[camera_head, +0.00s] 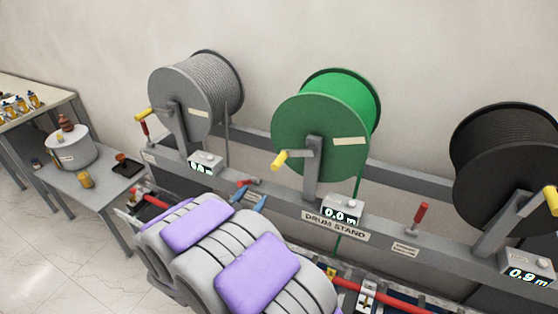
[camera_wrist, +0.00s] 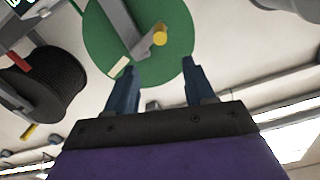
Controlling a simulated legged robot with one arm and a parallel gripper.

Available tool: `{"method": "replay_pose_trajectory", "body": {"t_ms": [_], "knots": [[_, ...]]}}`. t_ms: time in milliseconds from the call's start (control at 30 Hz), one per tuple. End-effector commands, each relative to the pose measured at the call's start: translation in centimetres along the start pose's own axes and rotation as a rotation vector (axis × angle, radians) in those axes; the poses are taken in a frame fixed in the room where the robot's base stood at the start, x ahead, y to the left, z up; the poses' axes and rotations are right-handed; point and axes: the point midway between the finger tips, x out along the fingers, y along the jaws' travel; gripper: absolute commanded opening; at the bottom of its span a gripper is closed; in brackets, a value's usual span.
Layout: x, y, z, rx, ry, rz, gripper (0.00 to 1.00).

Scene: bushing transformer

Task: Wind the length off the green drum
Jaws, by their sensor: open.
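The green drum (camera_head: 322,136) hangs on the drum stand (camera_head: 284,204) in the middle of the head view, with a green length running down from its right side. Its crank has a yellow handle (camera_head: 279,159) pointing left. The counter (camera_head: 341,210) below it reads 0.0 m. My gripper (camera_head: 249,192) is below and left of the drum, apart from it. In the wrist view the open jaws (camera_wrist: 155,85) are empty, with the green drum (camera_wrist: 103,40) and yellow handle (camera_wrist: 160,36) beyond them.
A grey drum (camera_head: 184,98) stands at left and a black drum (camera_head: 500,160) at right, its counter (camera_head: 528,268) reading 0.9 m. Red-handled levers (camera_head: 421,213) stand on the rail. A side table (camera_head: 107,197) with a pot (camera_head: 70,150) is at left. Floor shows at lower left.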

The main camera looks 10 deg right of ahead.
Motion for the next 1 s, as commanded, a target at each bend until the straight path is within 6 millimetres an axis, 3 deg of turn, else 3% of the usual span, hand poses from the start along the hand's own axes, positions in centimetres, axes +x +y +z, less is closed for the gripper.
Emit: {"method": "replay_pose_trajectory", "body": {"t_ms": [167, 433, 1000], "knots": [[1.3, 0.5, -0.3, 0.001, 0.01, 0.006, 0.54], [5.9, 1.4, -0.6, 0.008, 0.003, 0.01, 0.54], [14.4, 0.7, -0.4, 0.004, 0.007, 0.005, 0.54]]}}
